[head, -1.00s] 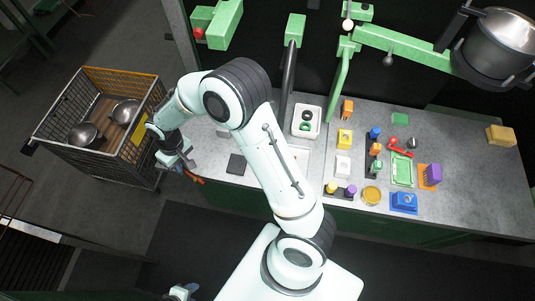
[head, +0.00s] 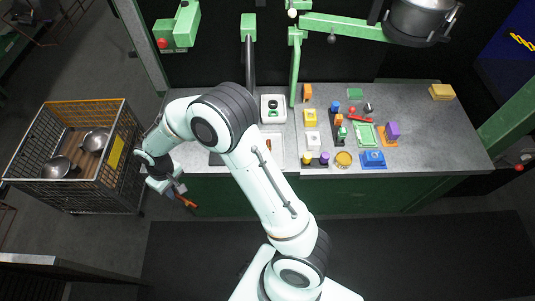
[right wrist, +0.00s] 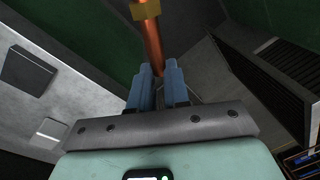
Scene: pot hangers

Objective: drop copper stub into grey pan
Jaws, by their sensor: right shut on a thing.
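My right gripper (head: 178,188) is shut on the copper stub (head: 187,201), in front of the bench's left end and right of the wire cart. In the right wrist view the blue fingers (right wrist: 158,88) grip the orange-brown stub (right wrist: 152,42), which has a brass nut-like collar near the top edge. Two round grey metal pans lie in the cart, one at the left (head: 57,166) and one at the right (head: 96,140). I cannot tell which is the task's grey pan. The gripper is outside the cart, apart from both. My left gripper is not in view.
The wire cart (head: 122,185) has raised mesh walls and a yellow plate on its right side. The grey bench (head: 425,125) carries several coloured blocks and fixtures. A large metal pot (head: 422,18) hangs at the upper right. Dark floor in front of the bench is clear.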

